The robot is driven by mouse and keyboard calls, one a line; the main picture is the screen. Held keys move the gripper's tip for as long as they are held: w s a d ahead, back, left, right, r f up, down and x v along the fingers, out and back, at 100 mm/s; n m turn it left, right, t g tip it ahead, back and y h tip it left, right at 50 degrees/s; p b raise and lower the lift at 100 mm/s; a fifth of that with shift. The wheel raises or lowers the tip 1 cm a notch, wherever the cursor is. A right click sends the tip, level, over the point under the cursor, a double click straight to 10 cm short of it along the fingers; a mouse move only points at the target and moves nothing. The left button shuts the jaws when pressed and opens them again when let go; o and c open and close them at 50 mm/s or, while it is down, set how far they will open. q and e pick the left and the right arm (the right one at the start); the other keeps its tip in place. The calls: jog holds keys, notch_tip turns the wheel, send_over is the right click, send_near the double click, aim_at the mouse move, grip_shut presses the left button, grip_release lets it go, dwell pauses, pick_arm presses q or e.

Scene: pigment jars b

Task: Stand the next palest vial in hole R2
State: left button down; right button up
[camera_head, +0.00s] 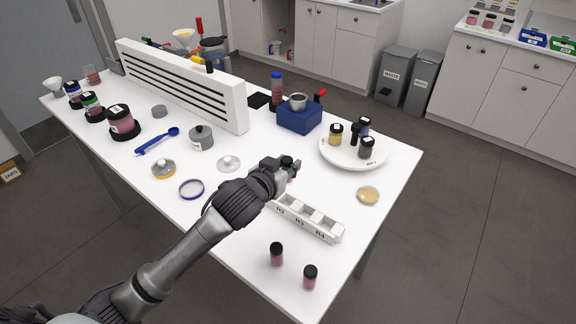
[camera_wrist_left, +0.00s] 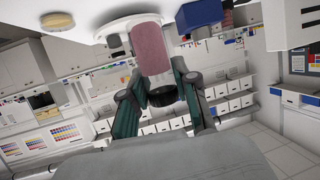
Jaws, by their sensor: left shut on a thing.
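My left gripper (camera_head: 281,166) is shut on a vial with pink contents and a black cap. In the left wrist view the vial's pink body (camera_wrist_left: 151,48) and black cap (camera_wrist_left: 162,96) show between the fingers (camera_wrist_left: 160,88). The gripper is just behind the left end of the white rack (camera_head: 322,234), labelled R2, R3 and R4 on its front. Holes R3 and R4 look empty. The arm hides the rack's left end, and I cannot tell what is in it. Two black-capped pink vials (camera_head: 276,254) (camera_head: 310,278) stand in front of the rack. My right gripper is not in view.
A round white turntable (camera_head: 346,160) with several dark-capped jars stands to the right. A shallow amber dish (camera_head: 368,195) lies near the right edge. A purple ring (camera_head: 191,189) and a clear lid (camera_head: 229,163) lie left of the gripper. A blue device (camera_head: 299,119) stands behind.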

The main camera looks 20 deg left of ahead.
aim_at(287, 194)
pick_arm(q)
jog(key=shift+r, duration=0.15)
jog(key=shift+s+f, duration=0.1)
jog(key=shift+f, duration=0.2)
notch_tip(287, 194, down, 3)
jog(key=shift+f+b, duration=0.15)
jog(key=shift+b, duration=0.9)
jog(key=shift+f+b, duration=0.55)
jog(key=shift+f, duration=0.55)
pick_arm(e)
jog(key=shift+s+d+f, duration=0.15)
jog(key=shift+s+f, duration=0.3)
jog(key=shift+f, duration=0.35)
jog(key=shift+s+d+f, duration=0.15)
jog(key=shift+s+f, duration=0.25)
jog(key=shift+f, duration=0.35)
pick_arm(q)
jog(key=shift+r+p, duration=0.1)
jog(key=shift+p, duration=0.2)
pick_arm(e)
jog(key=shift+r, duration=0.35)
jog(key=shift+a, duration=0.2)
pick_arm(q)
jog(key=shift+p, duration=0.65)
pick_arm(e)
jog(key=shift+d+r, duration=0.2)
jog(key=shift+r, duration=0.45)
